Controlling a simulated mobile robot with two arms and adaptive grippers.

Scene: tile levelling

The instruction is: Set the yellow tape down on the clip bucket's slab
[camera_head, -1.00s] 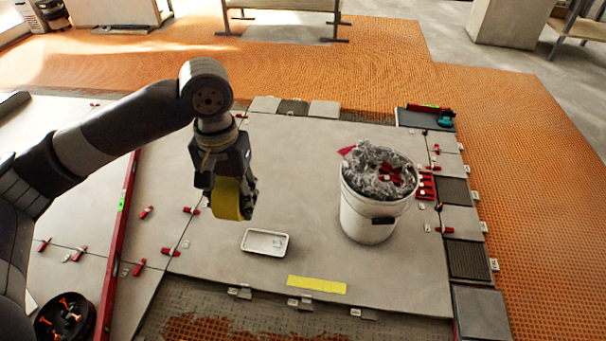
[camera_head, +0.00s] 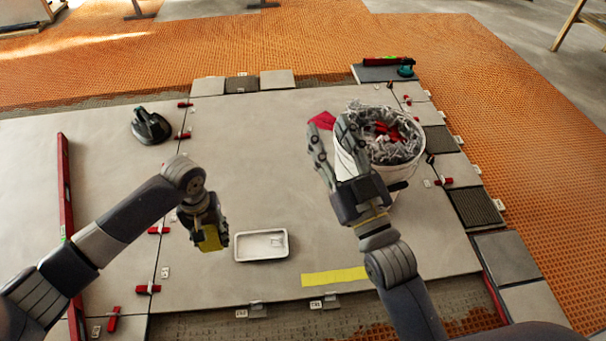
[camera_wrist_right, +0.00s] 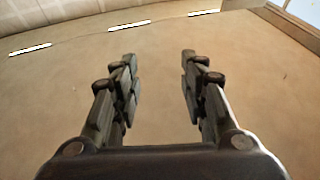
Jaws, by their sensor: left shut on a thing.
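My left gripper (camera_head: 204,226) is shut on the yellow tape (camera_head: 211,240) and holds it over the large slab, left of the white tray. Whether the tape touches the slab is hard to tell. The clip bucket (camera_head: 388,168) is white, filled with grey clips and some red ones, and stands on the right part of the large grey slab (camera_head: 268,170). My right gripper (camera_head: 331,136) is open and empty in front of the bucket's left side, hiding part of it. In the right wrist view its two fingers (camera_wrist_right: 160,85) are apart with nothing between them.
A white tray (camera_head: 261,246) and a yellow strip (camera_head: 334,277) lie near the slab's front edge. A black suction cup (camera_head: 150,126) stands on the left slab, and a red level (camera_head: 65,185) lies farther left. Red clips line the joints. The slab's middle is clear.

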